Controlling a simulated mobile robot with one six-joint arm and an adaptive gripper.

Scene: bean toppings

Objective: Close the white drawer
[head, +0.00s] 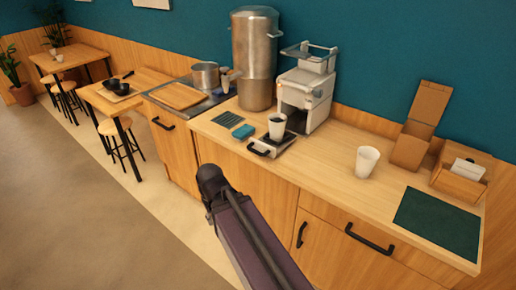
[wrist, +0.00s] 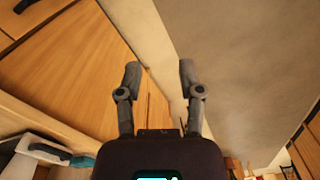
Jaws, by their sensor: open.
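The white drawer (head: 272,146) is a low white box with a black handle on its front. It sits on the counter in front of the white machine (head: 305,95) and appears pulled out. A white cup with dark contents (head: 277,127) stands on it. My gripper (wrist: 158,75) is open and empty in the wrist view, facing wooden cabinet fronts and the floor. In the head view my arm rises in front of the counter; the fingers cannot be made out there. A white part with a dark handle (wrist: 50,148) at the wrist view's lower left looks like the drawer, apart from the fingers.
A blue sponge (head: 243,131) lies left of the drawer. A steel urn (head: 254,60) stands behind. An empty white cup (head: 367,162), a cardboard box (head: 410,145) and a dark green mat (head: 437,222) are to the right. Cabinets with black handles line the counter front.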

